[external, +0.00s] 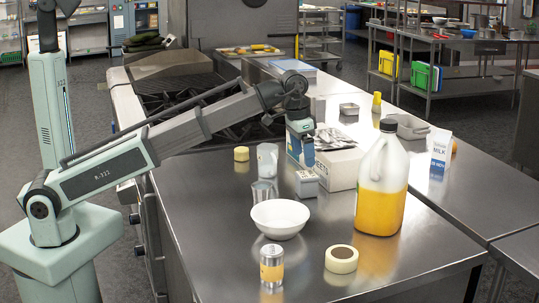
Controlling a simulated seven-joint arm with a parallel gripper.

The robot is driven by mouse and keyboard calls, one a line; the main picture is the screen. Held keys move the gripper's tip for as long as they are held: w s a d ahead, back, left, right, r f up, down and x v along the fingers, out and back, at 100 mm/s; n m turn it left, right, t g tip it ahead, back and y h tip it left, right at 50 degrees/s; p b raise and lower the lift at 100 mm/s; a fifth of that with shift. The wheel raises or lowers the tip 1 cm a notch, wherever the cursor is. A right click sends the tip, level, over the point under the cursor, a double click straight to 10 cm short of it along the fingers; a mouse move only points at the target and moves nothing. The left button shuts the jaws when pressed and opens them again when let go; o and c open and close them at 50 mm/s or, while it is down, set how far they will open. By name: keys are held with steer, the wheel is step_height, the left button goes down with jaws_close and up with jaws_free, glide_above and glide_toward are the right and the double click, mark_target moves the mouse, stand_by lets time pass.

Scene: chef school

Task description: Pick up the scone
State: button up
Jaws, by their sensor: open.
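My gripper (306,172) is open and points down over the middle of the counter, in front of a white carton box (338,168). It is to the right of the yellow piece and apart from it. A small grey-white block shows right below the gripper; I cannot tell whether it is part of the gripper or a separate thing.
A glass (267,160) stands near the gripper, and a milk carton (440,150) at right. The counter's front left is clear.

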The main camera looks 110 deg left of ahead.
steer(key=s+a+n+g, duration=0.1)
steer(key=s+a+n, duration=0.6)
steer(key=s+a, duration=0.7)
steer(key=n+h, duration=0.1)
steer(key=n, duration=0.6)
glide_above(241, 149)
steer(key=shift+m, duration=0.3)
steer(key=f, duration=0.8)
steer(key=shift+w+a+f, duration=0.1)
steer(key=shift+w+f, duration=0.15)
steer(key=shift+w, duration=0.15)
steer(key=shift+s+f, duration=0.2)
steer(key=shift+f, duration=1.1)
steer(key=shift+s+f, duration=0.2)
steer(key=shift+f, duration=1.1)
steer(key=shift+c, duration=0.5)
steer(key=c, duration=1)
